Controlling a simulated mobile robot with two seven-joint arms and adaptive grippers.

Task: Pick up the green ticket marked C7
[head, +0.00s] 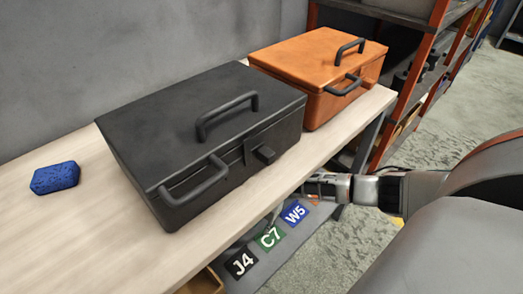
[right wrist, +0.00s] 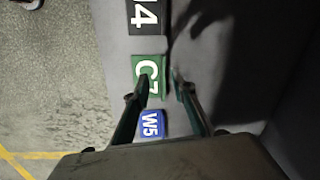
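The green ticket marked C7 (head: 268,238) lies on a grey lower surface (head: 262,270) below the table's front edge, in a row with the other tickets. It also shows in the right wrist view (right wrist: 148,66), upper middle. My right gripper (right wrist: 161,77) is open and empty, with its fingertips at the ticket. One finger overlaps the ticket's lower part in the picture and the other is just past its right edge. Whether the fingers touch it I cannot tell. In the head view the right gripper is partly hidden by the table edge. My left gripper is not in view.
A black ticket marked J4 (head: 241,263) and a blue ticket marked W5 (head: 294,213) flank the green one closely. A black case (head: 180,125), an orange case (head: 300,62) and a blue block (head: 55,178) are on the table (head: 75,235) above. An orange-framed shelf (head: 425,75) stands behind.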

